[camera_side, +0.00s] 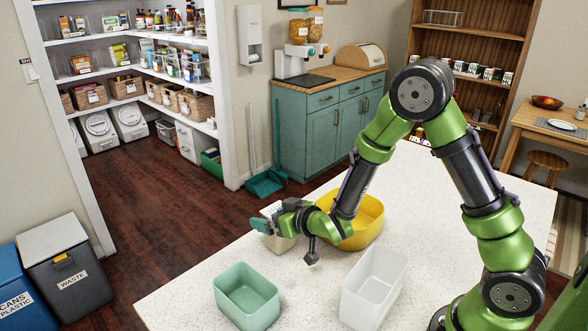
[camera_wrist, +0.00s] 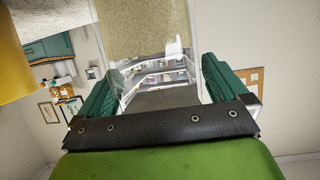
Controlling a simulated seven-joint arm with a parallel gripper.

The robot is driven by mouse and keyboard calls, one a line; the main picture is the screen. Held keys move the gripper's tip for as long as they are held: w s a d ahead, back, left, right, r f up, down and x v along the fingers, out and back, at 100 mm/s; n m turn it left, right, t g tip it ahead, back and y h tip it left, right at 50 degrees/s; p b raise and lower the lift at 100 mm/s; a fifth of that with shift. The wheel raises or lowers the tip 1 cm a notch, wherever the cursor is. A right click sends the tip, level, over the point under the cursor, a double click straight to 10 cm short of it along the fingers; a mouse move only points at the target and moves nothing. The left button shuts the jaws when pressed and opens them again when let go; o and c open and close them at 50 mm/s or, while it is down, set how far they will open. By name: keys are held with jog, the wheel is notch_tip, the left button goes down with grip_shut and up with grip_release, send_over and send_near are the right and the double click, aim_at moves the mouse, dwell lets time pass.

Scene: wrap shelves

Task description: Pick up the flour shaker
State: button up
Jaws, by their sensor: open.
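In the side view, my gripper (camera_side: 262,226) is on the left part of the white counter, its teal fingers pointing left. A cream, box-like container (camera_side: 283,243) stands on the counter right by the fingers, partly hidden by them. I cannot read a label, so I cannot tell whether it is the flour shaker. In the upside-down wrist view, my gripper (camera_wrist: 160,78) is open, its two green fingers wide apart. A speckled tan surface (camera_wrist: 145,25), perhaps that container, shows at the top centre. Nothing is visibly held.
A yellow bowl (camera_side: 368,222) is right behind my wrist; its side shows in the wrist view (camera_wrist: 12,65). A mint bin (camera_side: 246,309) and a white bin (camera_side: 357,304) stand at the front of the counter (camera_side: 195,280). The counter's left edge is close to the gripper.

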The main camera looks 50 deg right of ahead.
jog(key=shift+w+f, duration=0.1)
jog(key=shift+w, duration=0.15)
jog(key=c, duration=1.3)
jog(key=shift+o, duration=0.2)
jog(key=shift+r, duration=0.2)
